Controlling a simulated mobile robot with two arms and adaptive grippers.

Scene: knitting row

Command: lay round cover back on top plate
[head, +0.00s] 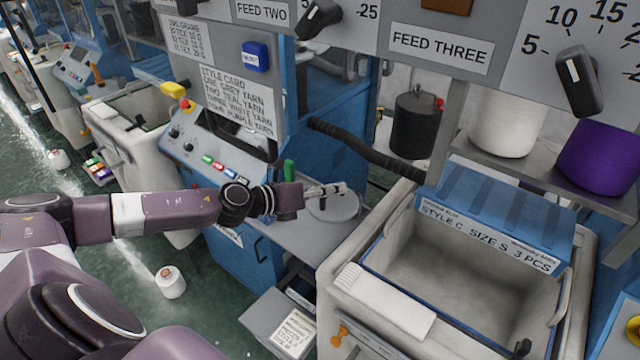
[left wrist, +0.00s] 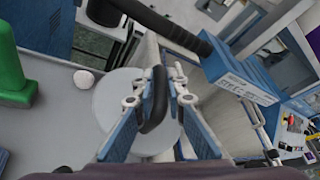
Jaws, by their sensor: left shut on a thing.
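The round cover (head: 340,208) is a flat light-grey disc over the grey top plate (head: 290,232) of the blue machine. It also shows in the left wrist view (left wrist: 112,98), with a black loop handle (left wrist: 155,118) on it. My left gripper (head: 338,189) is over the cover, and in the left wrist view (left wrist: 157,95) its fingers are shut on this handle. The fingers and handle hide part of the disc. I cannot tell whether the disc touches the plate or hangs just above it. My right gripper is not in view.
A green upright piece (head: 289,171) stands close behind my left gripper. A black padded bar (head: 365,149) reaches across beyond it. A grey bin (head: 345,285) with a blue labelled flap (head: 500,215) is at the right. A yarn cone (head: 170,282) stands on the floor.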

